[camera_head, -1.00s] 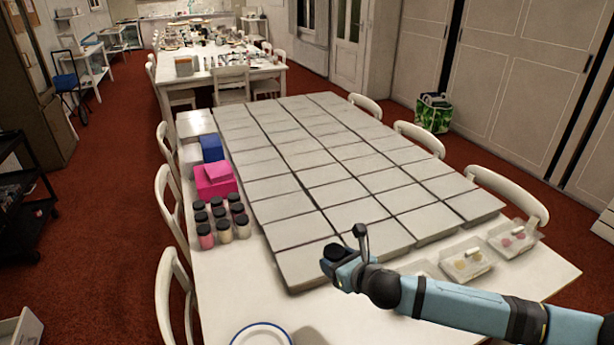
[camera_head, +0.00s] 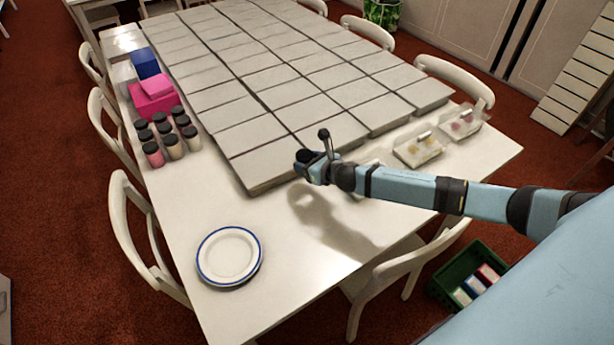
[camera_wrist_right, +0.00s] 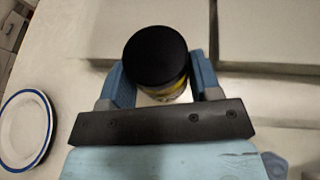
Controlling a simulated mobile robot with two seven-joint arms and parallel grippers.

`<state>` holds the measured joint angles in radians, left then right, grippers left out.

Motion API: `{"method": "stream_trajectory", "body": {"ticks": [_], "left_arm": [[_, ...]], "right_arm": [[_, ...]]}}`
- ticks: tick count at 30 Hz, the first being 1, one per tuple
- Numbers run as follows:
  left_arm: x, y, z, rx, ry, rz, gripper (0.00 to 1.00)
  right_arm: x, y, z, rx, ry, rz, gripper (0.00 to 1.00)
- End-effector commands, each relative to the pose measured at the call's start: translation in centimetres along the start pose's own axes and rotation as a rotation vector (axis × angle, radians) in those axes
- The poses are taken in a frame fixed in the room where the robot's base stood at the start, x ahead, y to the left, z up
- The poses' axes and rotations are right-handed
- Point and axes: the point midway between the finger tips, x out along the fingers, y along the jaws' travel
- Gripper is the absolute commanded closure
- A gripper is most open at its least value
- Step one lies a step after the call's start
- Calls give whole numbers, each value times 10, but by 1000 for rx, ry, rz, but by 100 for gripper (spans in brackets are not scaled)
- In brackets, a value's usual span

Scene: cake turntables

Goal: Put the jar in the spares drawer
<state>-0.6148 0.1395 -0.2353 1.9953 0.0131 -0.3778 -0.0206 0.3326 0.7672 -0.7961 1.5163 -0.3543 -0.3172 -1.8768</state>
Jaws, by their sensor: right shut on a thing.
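My right gripper (camera_head: 309,165) reaches over the white table from the right. In the right wrist view its two blue fingers (camera_wrist_right: 161,80) are shut on a jar (camera_wrist_right: 156,58) with a black lid and a yellowish body, seen from above. In the head view the held jar is small and mostly hidden by the gripper; only its dark lid seems to show. Several other black-lidded jars (camera_head: 170,139) with pink or pale contents stand at the table's left side. I cannot make out a spares drawer. My left gripper is not in view.
Flat grey boxes (camera_head: 290,92) cover much of the table (camera_head: 300,265). A blue-rimmed plate (camera_head: 229,255) lies near its front left corner. Clear trays (camera_head: 419,150) stand at the right. White chairs (camera_head: 140,220) surround the table. A green crate (camera_head: 470,278) sits on the floor.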

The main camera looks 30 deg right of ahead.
Motion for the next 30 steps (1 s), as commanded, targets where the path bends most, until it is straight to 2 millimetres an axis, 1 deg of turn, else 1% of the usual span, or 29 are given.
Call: {"method": "stream_trajectory", "body": {"ticks": [1, 8, 15, 22, 27, 28, 29, 30], "left_arm": [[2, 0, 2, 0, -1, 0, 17], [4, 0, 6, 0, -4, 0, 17], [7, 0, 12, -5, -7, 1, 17], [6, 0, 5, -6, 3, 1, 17], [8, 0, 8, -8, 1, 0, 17], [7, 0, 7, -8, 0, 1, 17], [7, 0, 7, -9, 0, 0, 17], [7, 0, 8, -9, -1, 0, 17]], "right_arm": [[3, 0, -8, 3, 1, -1, 69], [10, 0, -23, 0, 0, 0, 69], [23, 0, -55, 2, 0, -1, 69], [23, 0, -56, -1, -1, 0, 69], [25, 0, -60, -2, -1, 0, 69], [24, 0, -59, -2, -1, 0, 35], [24, 0, -58, -2, -1, 0, 29], [24, 0, -58, -2, 0, 0, 19]]}}
